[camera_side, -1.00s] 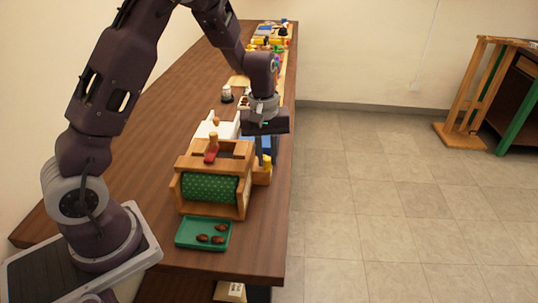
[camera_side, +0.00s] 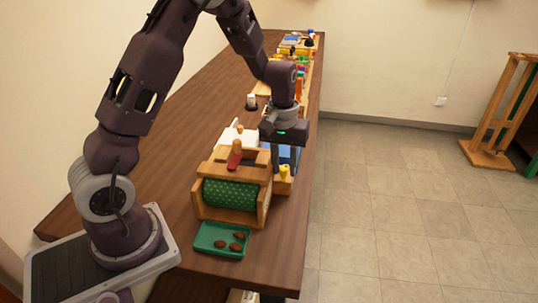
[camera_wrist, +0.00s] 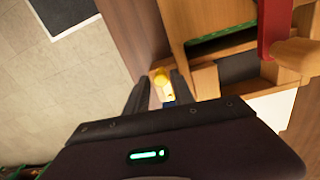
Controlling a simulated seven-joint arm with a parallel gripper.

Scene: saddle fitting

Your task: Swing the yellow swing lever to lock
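The yellow swing lever (camera_side: 284,172) stands on a small wooden block at the right side of the wooden fixture (camera_side: 262,207). In the wrist view the yellow lever (camera_wrist: 162,82) shows just past my fingertips, in the gap between them. My gripper (camera_side: 286,170) points down over the lever, its two fingers apart. In the wrist view the gripper (camera_wrist: 157,85) is open, with one finger on each side of the lever. I cannot tell whether either finger touches it. The lower part of the lever is partly hidden.
A red lever with a wooden knob (camera_side: 235,155) stands on the fixture above a green dotted roller (camera_side: 230,195). A green tray (camera_side: 222,253) with brown pieces is in front. A white object (camera_side: 235,136) and a blue one are behind. The table edge is close on the right.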

